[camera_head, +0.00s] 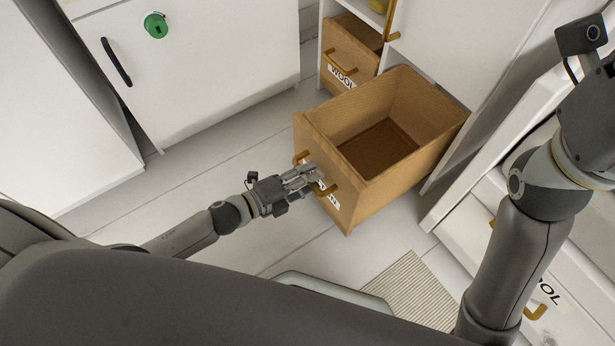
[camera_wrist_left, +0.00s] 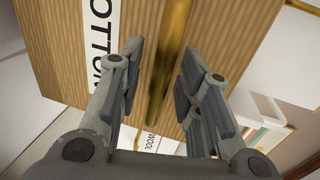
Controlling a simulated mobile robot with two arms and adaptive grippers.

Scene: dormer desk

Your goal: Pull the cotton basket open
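The cotton basket (camera_head: 405,185) is a ribbed, light-brown drawer standing far out of the white cabinet, with its empty inside showing. Its brass handle (camera_head: 302,157) is on the front face, above a white label partly hidden by my gripper. The left wrist view shows the label (camera_wrist_left: 101,40) reading "OTTON". My left gripper (camera_head: 318,178) is at this handle. In the left wrist view its fingers (camera_wrist_left: 162,75) are spread on either side of the brass bar (camera_wrist_left: 170,45), with a gap visible on the left side. My right arm is at the right; its gripper is out of frame.
A wool basket (camera_head: 351,50) sits in the cabinet behind the cotton basket. White drawers (camera_head: 566,285) are at right. A striped mat (camera_head: 413,292) lies on the floor.

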